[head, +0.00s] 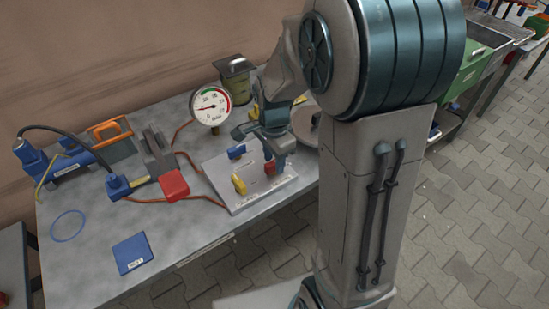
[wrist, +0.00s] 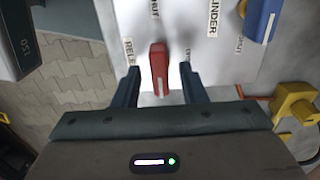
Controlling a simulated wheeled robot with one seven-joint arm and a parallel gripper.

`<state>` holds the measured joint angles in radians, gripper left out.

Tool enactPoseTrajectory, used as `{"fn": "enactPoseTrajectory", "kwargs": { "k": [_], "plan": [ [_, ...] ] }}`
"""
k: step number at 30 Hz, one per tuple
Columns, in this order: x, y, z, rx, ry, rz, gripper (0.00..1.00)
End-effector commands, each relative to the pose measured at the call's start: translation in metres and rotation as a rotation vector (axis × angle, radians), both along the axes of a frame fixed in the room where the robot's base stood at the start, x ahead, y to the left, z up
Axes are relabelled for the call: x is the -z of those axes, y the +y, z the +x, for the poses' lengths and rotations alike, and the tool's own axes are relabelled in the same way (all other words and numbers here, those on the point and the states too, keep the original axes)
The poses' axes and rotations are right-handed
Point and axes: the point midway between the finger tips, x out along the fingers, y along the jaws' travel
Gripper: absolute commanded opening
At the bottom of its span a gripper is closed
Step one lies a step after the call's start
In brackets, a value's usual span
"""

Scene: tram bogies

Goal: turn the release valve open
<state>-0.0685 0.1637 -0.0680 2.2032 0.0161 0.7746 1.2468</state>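The release valve shows as a red lever handle (wrist: 159,68) on a pale panel (wrist: 205,70), beside a partly hidden label starting "RELE" in the wrist view. It also shows as a small red handle (head: 270,168) on the panel in the head view. My gripper (wrist: 159,84) is open, with one finger on each side of the red handle. A gap shows between the handle and each finger. In the head view my gripper (head: 277,150) is over the panel, pointing down, its fingers partly hidden.
On the same panel are a blue handle (head: 236,152) and a yellow handle (head: 239,184). A pressure gauge (head: 211,105) stands behind, its needle toward the left. A red block (head: 173,184) and hoses lie to the left.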

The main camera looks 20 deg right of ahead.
Motion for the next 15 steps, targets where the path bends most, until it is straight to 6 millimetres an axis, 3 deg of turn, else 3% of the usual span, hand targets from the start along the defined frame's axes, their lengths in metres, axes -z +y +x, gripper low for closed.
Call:
{"fn": "enactPoseTrajectory", "kwargs": {
  "k": [5,9,15],
  "plan": [
    [-0.0001,0.0001,-0.0001,0.000,0.000,0.000,0.38],
    [-0.0002,0.0001,-0.0001,0.000,0.000,0.000,0.00],
    [-0.0004,0.0001,0.0001,-0.003,0.000,0.000,0.00]
  ]
}}
